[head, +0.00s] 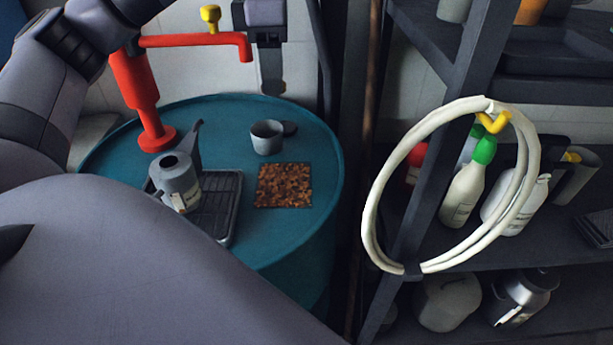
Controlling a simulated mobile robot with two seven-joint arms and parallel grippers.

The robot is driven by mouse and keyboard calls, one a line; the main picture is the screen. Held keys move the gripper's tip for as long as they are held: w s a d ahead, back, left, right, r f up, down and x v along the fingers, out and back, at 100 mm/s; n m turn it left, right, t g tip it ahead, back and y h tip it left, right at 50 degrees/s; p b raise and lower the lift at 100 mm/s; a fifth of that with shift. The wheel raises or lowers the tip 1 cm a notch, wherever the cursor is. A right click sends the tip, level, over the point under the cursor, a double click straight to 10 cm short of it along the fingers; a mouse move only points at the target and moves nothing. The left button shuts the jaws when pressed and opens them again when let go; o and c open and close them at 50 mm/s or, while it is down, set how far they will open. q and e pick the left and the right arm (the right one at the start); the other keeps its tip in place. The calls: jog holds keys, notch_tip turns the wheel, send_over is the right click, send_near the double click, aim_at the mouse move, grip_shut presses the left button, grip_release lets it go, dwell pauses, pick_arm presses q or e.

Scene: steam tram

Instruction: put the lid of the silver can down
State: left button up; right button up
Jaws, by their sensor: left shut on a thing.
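A silver-grey can (178,184) with a spout and a pale label stands on a dark ribbed tray (222,205) on the round teal drum top (325,175). A dark round opening shows in its top. My left gripper (272,82) points down beyond the drum's far edge, to the right of the red pipe. My right gripper is not in view.
A red pipe (140,88) with a yellow knob (210,14) rises at the drum's back left. A brown speckled mat (284,186) lies right of the tray. A white hose coil (372,205) hangs at the right shelves, which hold bottles. Some bare drum top is free.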

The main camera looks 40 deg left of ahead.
pick_arm(q)
jog(key=shift+w+d+f, duration=0.15)
jog(key=b, duration=0.4)
send_over(284, 183)
notch_tip(284, 183, down, 6)
jog(key=f, duration=0.1)
jog(key=shift+m, duration=0.3)
notch_tip(284, 183, down, 8)
jog(key=b, duration=0.3)
jog(key=shift+r, duration=0.25)
jog(key=shift+f, duration=2.65)
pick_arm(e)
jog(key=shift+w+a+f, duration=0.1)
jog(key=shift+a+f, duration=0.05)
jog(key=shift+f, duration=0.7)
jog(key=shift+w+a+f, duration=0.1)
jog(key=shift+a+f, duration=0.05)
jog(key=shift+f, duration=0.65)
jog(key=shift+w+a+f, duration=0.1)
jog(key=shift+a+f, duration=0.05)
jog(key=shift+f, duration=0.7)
pick_arm(q)
jog(key=shift+f+b, duration=0.1)
jog(key=shift+b, duration=0.25)
jog(key=o, duration=1)
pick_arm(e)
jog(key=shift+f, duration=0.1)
